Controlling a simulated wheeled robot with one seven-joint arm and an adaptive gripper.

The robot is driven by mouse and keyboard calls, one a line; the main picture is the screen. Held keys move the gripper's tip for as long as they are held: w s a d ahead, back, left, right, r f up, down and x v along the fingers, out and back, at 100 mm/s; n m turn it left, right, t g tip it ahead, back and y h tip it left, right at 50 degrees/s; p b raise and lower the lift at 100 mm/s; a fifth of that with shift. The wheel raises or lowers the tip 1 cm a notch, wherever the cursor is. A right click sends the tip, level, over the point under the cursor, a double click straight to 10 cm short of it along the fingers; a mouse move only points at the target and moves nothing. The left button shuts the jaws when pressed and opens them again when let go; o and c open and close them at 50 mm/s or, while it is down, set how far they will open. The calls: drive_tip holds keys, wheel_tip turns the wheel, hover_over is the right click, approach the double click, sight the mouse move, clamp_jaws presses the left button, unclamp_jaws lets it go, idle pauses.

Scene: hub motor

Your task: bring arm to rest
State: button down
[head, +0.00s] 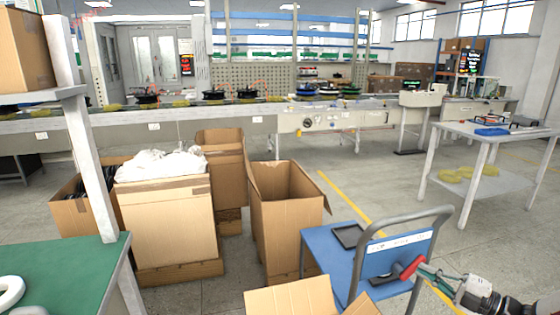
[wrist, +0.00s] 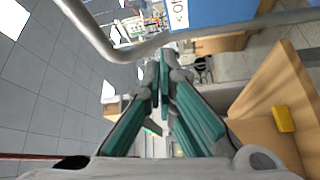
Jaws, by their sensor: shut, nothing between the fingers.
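My gripper (head: 428,270) is at the lower right of the head view, in front of the blue cart (head: 330,262) and beside its grey handle. In the wrist view my gripper (wrist: 164,75) shows two teal-padded fingers that come together at the tips, with nothing between them. A red part (head: 412,268) shows by the fingertips in the head view; I cannot tell what it belongs to. The cart's handle (wrist: 95,35) crosses the upper part of the wrist view, near the fingers; I cannot tell whether they touch.
A dark flat tray (head: 348,237) lies on the cart. Open cardboard boxes (head: 287,212) stand left of it, and one (head: 290,298) is at the bottom edge. A white table (head: 490,133) stands at right. Clear floor (head: 385,178) lies between cart and conveyor (head: 220,117). A green-topped table (head: 70,262) is at left.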

drive_tip(key=s+a+r+n+g+h, duration=0.1)
drive_tip(key=s+a+r+n+g, duration=0.35)
drive_tip(key=a+n, duration=0.35)
drive_tip(key=s+a+r+n+g+h, duration=0.1)
drive_tip(key=s+a+r+n+g, duration=0.35)
drive_tip(key=a+r+n, duration=0.35)
drive_tip(key=s+a+r+n+g+h, duration=0.1)
drive_tip(key=s+a+r+n+g, duration=0.35)
drive_tip(key=a+n, duration=0.35)
drive_tip(key=s+r+n+t+h, duration=0.15)
drive_tip(key=s+n+h, duration=0.35)
drive_tip(key=s+n, duration=0.65)
drive_tip(key=s+r+n+h, duration=0.3)
drive_tip(key=s+n+h, duration=0.2)
drive_tip(key=s+n, duration=0.6)
wheel_tip(320, 180, up, 14)
drive_tip(key=w+d+n+t+p, duration=0.1)
drive_tip(key=t+p, duration=0.1)
drive_tip(key=p, duration=1)
drive_tip(key=shift+w+f, duration=0.2)
